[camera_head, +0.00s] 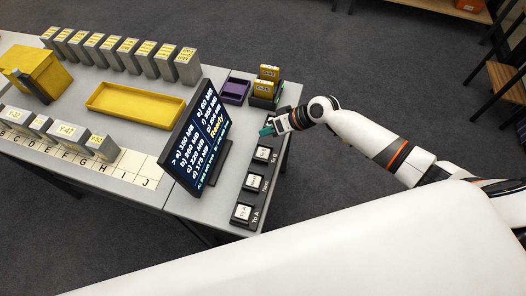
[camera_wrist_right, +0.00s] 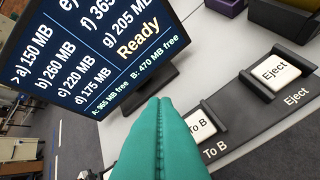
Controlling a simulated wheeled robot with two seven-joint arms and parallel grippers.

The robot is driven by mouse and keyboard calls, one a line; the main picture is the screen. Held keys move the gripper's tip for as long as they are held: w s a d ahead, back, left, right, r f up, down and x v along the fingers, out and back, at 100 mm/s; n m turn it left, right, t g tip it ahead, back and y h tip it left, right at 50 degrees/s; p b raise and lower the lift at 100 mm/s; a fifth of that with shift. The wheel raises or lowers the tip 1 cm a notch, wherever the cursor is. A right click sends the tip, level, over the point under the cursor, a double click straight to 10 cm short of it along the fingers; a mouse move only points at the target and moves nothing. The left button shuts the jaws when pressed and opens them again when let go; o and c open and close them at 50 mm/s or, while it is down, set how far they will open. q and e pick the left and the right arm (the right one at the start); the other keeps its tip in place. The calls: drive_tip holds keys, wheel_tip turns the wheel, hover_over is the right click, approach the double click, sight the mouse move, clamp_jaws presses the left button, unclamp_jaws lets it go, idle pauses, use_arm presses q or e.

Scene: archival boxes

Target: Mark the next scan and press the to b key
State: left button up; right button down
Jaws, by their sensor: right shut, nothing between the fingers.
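The screen (camera_head: 200,140) stands tilted on the desk, and it fills the upper left of the right wrist view (camera_wrist_right: 80,55). It reads "Ready", lists a) to g) with sizes, and a ">" stands by a) 150 MB. Contact cannot be told. My left gripper is out of view.
The Eject key (camera_wrist_right: 276,72) lies beyond To B. The middle key (camera_head: 254,181) and To A key (camera_head: 242,212) lie nearer. A yellow tray (camera_head: 135,104), grey boxes (camera_head: 188,66), a purple bin (camera_head: 235,91) and yellow-labelled cartridges (camera_head: 263,88) stand on the desk.

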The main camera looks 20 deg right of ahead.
drive_tip(key=shift+f, duration=0.15)
drive_tip(key=b, duration=0.8)
approach(261, 152)
drive_tip(key=a+f, duration=0.1)
drive_tip(key=w+a+f, duration=0.1)
drive_tip(key=a, duration=0.1)
drive_tip(key=w+a, duration=0.1)
drive_tip(key=shift+w+a+f, duration=0.25)
drive_tip(key=shift+a+f, duration=0.05)
drive_tip(key=shift+f, duration=0.1)
idle(0.8)
drive_tip(key=shift+f, duration=0.45)
drive_tip(key=shift+f+b, duration=0.55)
drive_tip(key=shift+b, duration=0.05)
idle(0.5)
drive_tip(key=shift+s+r, duration=0.1)
drive_tip(key=shift+r+p, duration=0.8)
drive_tip(key=shift+r, duration=0.05)
